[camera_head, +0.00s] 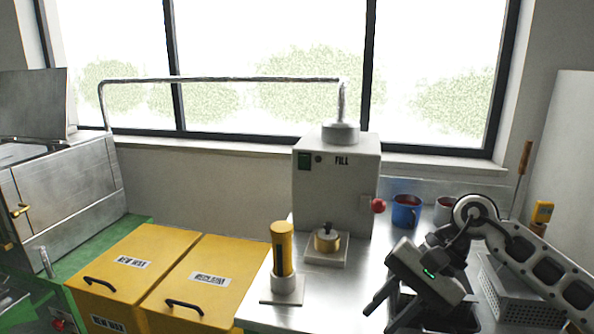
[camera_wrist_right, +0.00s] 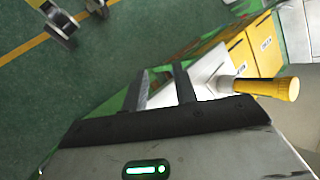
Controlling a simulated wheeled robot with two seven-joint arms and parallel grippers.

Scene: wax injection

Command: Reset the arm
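My right gripper (camera_head: 384,309) is on the right side of the head view, above the front of the metal table (camera_head: 318,318). Its two fingers point down to the left and stand apart. In the right wrist view the gripper (camera_wrist_right: 160,78) also shows a gap between the fingers, with nothing held in it. My right arm reaches in from the right edge, over the table. My left gripper is in neither view.
A yellow-handled tool (camera_head: 283,255) stands upright on the table, left of my right gripper. Behind are the FILL machine (camera_head: 336,190), a small mould (camera_head: 327,241) and a blue mug (camera_head: 405,211). A perforated grey basket (camera_head: 520,300) and dark tray lie near my arm. Yellow bins (camera_head: 135,262) stand left.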

